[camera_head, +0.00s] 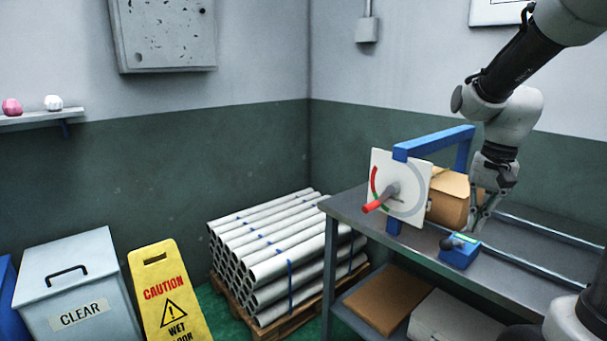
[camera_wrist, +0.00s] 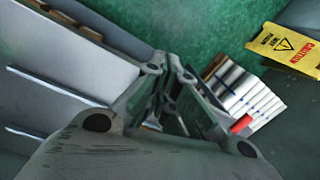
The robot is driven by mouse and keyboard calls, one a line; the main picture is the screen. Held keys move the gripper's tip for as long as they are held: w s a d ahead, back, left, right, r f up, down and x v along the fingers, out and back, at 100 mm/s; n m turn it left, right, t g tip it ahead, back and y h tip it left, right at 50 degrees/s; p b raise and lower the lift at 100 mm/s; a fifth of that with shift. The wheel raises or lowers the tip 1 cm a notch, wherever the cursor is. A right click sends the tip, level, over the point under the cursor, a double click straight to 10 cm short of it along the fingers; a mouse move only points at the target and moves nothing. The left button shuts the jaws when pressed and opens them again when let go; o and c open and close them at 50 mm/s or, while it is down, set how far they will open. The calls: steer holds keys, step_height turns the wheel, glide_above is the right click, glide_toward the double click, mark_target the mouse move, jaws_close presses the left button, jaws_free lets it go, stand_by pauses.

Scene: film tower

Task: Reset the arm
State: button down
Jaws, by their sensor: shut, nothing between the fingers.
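My gripper (camera_head: 481,217) is at the right in the head view, pointing down over the grey metal table (camera_head: 345,207). It is shut and empty. It hangs behind a small blue box with a dark lever (camera_head: 459,253) and beside a brown cardboard box (camera_head: 449,196). In the wrist view my gripper (camera_wrist: 160,122) fills the middle, with the table (camera_wrist: 60,75) to its left. I cannot tell whether the fingertips touch anything.
A blue frame (camera_head: 436,142) on the table carries a white dial plate (camera_head: 409,206) with a red-tipped handle (camera_head: 374,206), close left of my gripper. Pipes (camera_head: 270,245) are stacked on a pallet. A yellow caution sign (camera_head: 167,290) and a CLEAR bin (camera_head: 70,285) stand left.

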steer(key=s+a+r+n+t, duration=0.1)
steer(key=s+r+n+t, duration=0.1)
steer(key=s, duration=0.5)
steer(key=s+a+r+n+t+h, duration=0.1)
steer(key=s+r+n+t, duration=0.1)
steer(key=s+r+n, duration=0.2)
steer(key=shift+s+a+r+n, duration=0.2)
steer(key=shift+s+n, duration=0.3)
steer(key=shift+s, duration=1.25)
